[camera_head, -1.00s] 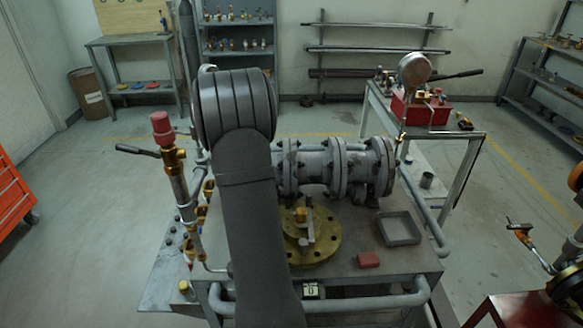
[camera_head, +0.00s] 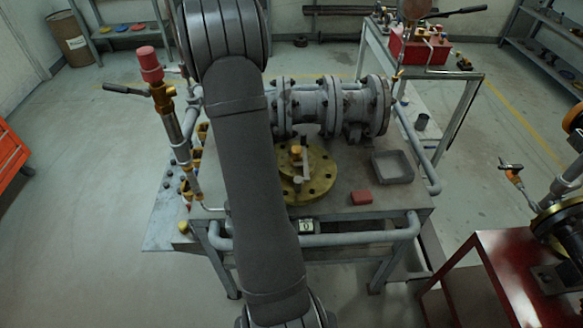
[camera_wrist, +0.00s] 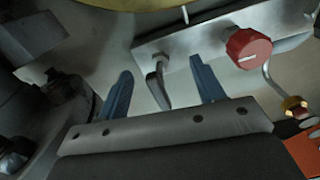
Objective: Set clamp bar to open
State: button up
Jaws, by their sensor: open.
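In the wrist view, a short bent metal lever (camera_wrist: 157,86) hangs from a pale metal plate (camera_wrist: 205,40); it looks like the clamp bar, though I cannot be sure. My gripper (camera_wrist: 161,68) is open, with one blue finger on each side of the lever. Any contact between finger and lever cannot be made out. A red knob (camera_wrist: 248,48) with a white mark sits on the plate to the right of the fingers. In the head view my arm hides the gripper and the lever.
A brass flange (camera_head: 318,180) with a small upright fitting lies on the workbench (camera_head: 345,203). A grey flanged pipe valve (camera_head: 330,105) stands behind it. A red-capped pipe (camera_head: 150,65) rises at left.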

dwell(0.3)
jog(key=shift+c, duration=0.9)
jog(key=shift+m, duration=0.3)
jog(key=w+d+r, duration=0.1)
jog(key=d+r, duration=0.2)
jog(key=r, duration=0.1)
jog(key=w+d+r, duration=0.1)
jog(key=d+r, duration=0.2)
jog(key=r, duration=0.1)
jog(key=w+d+r, duration=0.1)
jog(key=d+r, duration=0.2)
jog(key=shift+d+r, duration=0.35)
jog(key=shift+r, duration=0.05)
jog(key=c, duration=0.3)
send_near(304, 133)
notch_tip(304, 133, down, 10)
grip_shut()
